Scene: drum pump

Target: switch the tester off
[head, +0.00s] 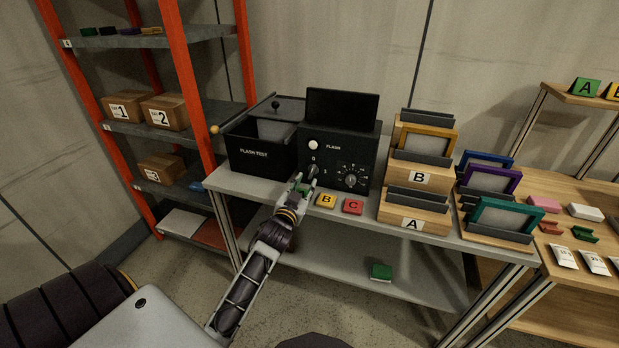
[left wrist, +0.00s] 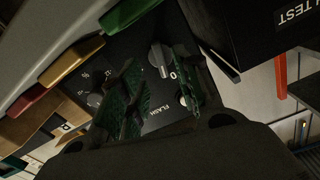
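The black tester (head: 340,135), marked FLASH, stands on the grey table. Its front carries a white button (head: 313,145), a small switch knob (head: 313,170) with a 0 mark above it, and a larger dial (head: 351,180). My left gripper (head: 303,184) is at the tester's front, close to the switch knob. In the left wrist view my green-padded fingers (left wrist: 158,88) are spread apart, and the grey switch knob (left wrist: 160,58) shows beyond the gap between them. I see no contact with it, and its exact pointing is unclear. My right gripper is out of view.
A black FLASH TEST box (head: 262,153) stands left of the tester. Yellow B (head: 326,201) and red C (head: 353,207) blocks lie at the table's front edge, near my left gripper. Wooden frame racks (head: 419,177) stand to the right. A green block (head: 381,272) lies on the lower shelf.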

